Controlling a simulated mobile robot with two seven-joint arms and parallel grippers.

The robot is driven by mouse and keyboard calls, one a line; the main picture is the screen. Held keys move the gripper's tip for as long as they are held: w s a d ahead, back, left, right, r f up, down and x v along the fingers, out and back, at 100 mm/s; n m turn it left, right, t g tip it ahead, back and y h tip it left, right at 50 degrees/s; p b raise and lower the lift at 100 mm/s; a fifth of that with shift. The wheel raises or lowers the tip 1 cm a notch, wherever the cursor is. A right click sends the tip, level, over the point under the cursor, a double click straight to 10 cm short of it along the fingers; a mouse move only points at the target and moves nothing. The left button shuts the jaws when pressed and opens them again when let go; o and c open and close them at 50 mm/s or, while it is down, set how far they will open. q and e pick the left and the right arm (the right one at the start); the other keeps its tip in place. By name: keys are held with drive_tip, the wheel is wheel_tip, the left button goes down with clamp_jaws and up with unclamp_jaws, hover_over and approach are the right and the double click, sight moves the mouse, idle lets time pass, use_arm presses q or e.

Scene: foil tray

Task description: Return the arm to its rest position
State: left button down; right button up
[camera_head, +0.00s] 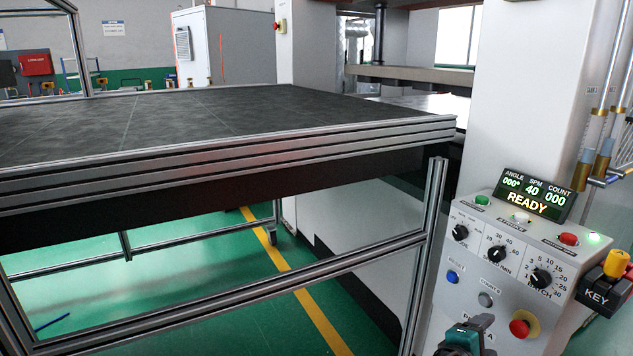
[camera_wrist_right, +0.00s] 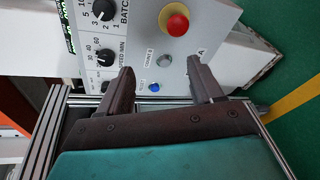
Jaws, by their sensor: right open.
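My right gripper (camera_head: 470,338) shows at the bottom edge of the head view, in front of the lower part of the control panel (camera_head: 462,258). In the right wrist view its two dark fingers (camera_wrist_right: 160,80) stand well apart with nothing between them. Behind them the panel shows the blue button (camera_wrist_right: 154,87), the grey button (camera_wrist_right: 164,60) and the red mushroom button (camera_wrist_right: 175,24). The fingers appear apart from these buttons, though the exact gap is hard to tell. My left gripper is not in view. No foil tray shows.
A dark-topped table (camera_head: 200,112) with a metal frame fills the left and middle. The panel's display (camera_head: 535,193) reads READY, with a key switch (camera_head: 612,280) at right. A white press column (camera_head: 520,90) stands behind. Green floor (camera_head: 215,335) shows below the table.

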drive_tip(key=s+a+f+y, duration=0.6)
drive_tip(key=f, duration=0.4)
drive_tip(key=s+a+f+m+t+y, duration=0.1)
drive_tip(key=s+a+m+t+y, duration=0.1)
drive_tip(key=s+a+m+y, duration=0.6)
drive_tip(key=s+a+y, duration=0.1)
drive_tip(key=s+a, duration=0.3)
drive_tip(key=s, duration=0.1)
drive_tip(key=shift+s+f+m+t, duration=0.3)
drive_tip(key=shift+s+m, duration=0.1)
